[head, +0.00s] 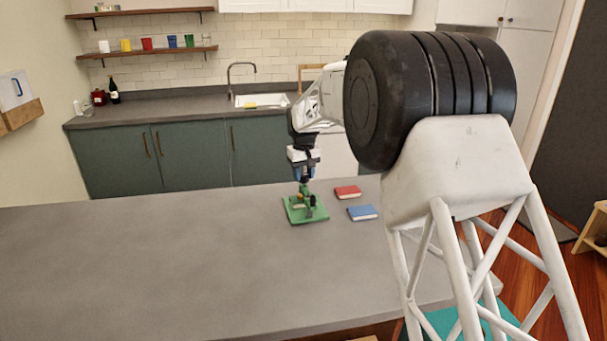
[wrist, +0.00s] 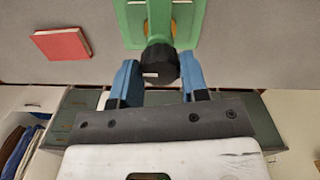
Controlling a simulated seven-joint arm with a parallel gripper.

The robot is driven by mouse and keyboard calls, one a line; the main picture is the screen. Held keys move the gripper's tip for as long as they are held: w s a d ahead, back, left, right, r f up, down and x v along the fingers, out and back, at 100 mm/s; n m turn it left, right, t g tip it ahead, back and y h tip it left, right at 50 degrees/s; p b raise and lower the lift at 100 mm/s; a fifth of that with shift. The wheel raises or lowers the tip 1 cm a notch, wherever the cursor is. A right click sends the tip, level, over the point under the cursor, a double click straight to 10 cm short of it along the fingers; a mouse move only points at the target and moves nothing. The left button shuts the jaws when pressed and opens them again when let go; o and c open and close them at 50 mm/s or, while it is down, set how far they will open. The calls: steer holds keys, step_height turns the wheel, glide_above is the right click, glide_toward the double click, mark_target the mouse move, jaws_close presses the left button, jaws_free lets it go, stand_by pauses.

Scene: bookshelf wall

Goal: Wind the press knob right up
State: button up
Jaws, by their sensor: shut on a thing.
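The green press (head: 305,212) stands on the grey table, with a flat green base and a dark part at its side. In the wrist view its green frame (wrist: 190,28) is at the top, with the black press knob (wrist: 159,66) in front of it. The knob carries a small white mark. My gripper (head: 304,180) is over the press, its fingers pointing down. The press's lower parts are partly hidden there by the knob.
A red book (head: 347,192) and a blue book (head: 362,212) lie on the table right of the press. The red book also shows in the wrist view (wrist: 62,44). The grey table (head: 150,270) is clear to the left. A kitchen counter (head: 180,112) stands behind.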

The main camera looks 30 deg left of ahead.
mark_target(304, 175)
steer(key=n, duration=0.4)
steer(key=shift+n, duration=0.3)
steer(key=n, duration=0.4)
steer(key=shift+n, duration=0.3)
steer(key=n, duration=0.4)
steer(key=shift+n, duration=2.5)
steer(key=o, duration=0.9)
steer(key=shift+o, duration=0.2)
steer(key=shift+r, duration=0.15)
steer(key=shift+r, duration=3.75)
